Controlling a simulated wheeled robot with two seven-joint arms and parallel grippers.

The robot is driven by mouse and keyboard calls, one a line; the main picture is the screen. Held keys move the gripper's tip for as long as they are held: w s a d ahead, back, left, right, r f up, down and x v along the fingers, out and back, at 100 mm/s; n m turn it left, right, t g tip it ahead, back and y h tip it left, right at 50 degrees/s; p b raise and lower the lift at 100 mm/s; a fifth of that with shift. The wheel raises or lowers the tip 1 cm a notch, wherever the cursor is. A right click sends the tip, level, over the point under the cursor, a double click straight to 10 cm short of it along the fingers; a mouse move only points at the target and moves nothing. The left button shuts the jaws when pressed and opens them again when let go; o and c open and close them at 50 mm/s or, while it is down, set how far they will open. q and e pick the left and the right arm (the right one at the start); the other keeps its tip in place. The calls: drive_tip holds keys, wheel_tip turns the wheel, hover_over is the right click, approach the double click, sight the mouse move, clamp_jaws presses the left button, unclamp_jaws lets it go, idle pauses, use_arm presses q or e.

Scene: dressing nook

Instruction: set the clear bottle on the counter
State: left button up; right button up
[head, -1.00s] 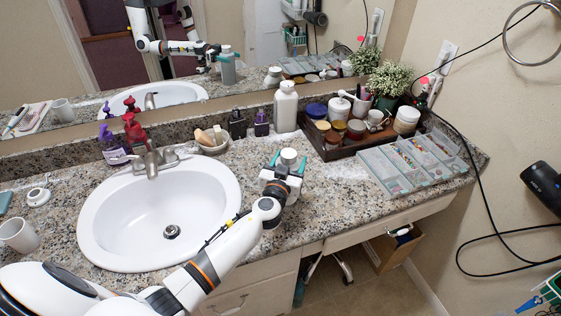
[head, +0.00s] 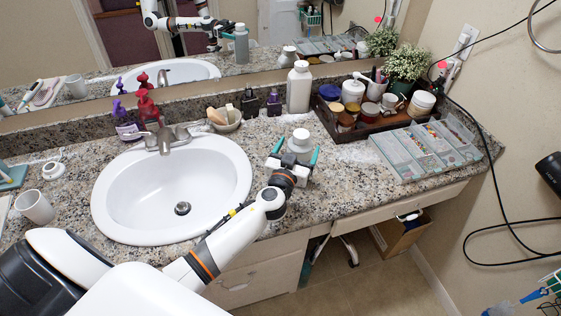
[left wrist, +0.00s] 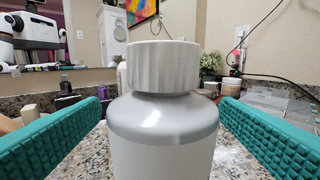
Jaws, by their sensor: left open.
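The clear bottle, with a greyish see-through shoulder and a white cap, shows in the left wrist view (left wrist: 162,125) between the teal fingers. In the head view its white cap (head: 300,138) shows above the counter (head: 345,195), right of the sink. My left gripper (head: 295,155) is open, with one finger on each side of the bottle. Narrow gaps seem to show beside it in the wrist view. The bottle's base is hidden by my gripper, so its contact with the counter cannot be seen directly. My right gripper is not in view.
A white bottle (head: 299,88) stands behind, near the mirror. A dark tray (head: 345,139) of jars and a clear compartment box (head: 425,150) lie to the right. The sink (head: 160,200) is at left, with a soap dish (head: 226,124) behind it. Bare counter lies front right.

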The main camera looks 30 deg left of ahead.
use_arm(q)
drive_tip(key=s+d+b, duration=0.1)
drive_tip(key=s, duration=0.7)
drive_tip(key=shift+s+d, duration=0.25)
